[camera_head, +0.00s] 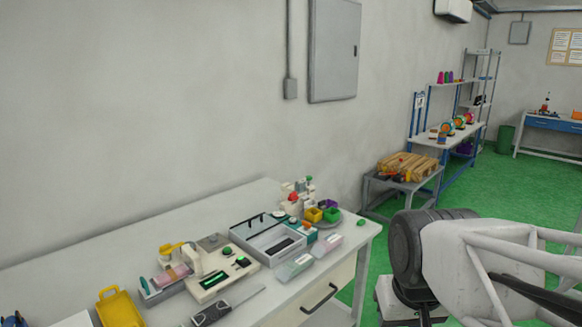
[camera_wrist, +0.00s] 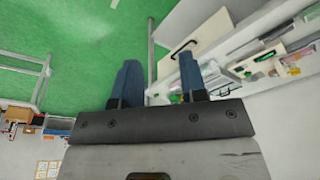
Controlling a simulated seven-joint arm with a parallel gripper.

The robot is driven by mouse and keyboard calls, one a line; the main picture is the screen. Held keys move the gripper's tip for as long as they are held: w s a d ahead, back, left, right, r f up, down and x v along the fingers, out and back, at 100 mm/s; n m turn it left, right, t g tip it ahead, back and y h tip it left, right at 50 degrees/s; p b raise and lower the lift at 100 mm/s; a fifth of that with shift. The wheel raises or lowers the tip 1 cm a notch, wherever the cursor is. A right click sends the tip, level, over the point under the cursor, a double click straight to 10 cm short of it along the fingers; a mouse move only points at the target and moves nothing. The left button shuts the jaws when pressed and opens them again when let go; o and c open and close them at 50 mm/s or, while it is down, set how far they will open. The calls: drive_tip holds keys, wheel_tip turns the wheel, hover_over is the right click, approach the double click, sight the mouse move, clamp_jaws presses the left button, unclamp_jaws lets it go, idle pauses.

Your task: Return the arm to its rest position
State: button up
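My gripper (camera_wrist: 158,78) shows in the wrist view with its two blue fingers spread well apart. Nothing is held between them; only the green floor and part of the bench show behind. The fingers are clear of the bench, as far as I can see. I cannot make out the gripper in the head view.
The white workbench (camera_head: 337,248) along the wall holds a yellow tray (camera_head: 119,308), a clear-lidded box (camera_head: 268,242), a green-marked device (camera_head: 222,272) and small bins. A low table with wooden pieces (camera_head: 408,166) stands farther back. Green floor (camera_head: 520,190) is open beyond.

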drive_tip(key=shift+s+d+f, duration=0.2)
drive_tip(key=shift+s+d, duration=0.05)
drive_tip(key=shift+s, duration=0.25)
drive_tip(key=shift+s+d+f, duration=0.2)
drive_tip(key=shift+s, duration=0.3)
drive_tip(key=shift+s+d+f, duration=0.2)
drive_tip(key=shift+s+d, duration=0.05)
drive_tip(key=shift+s, duration=0.25)
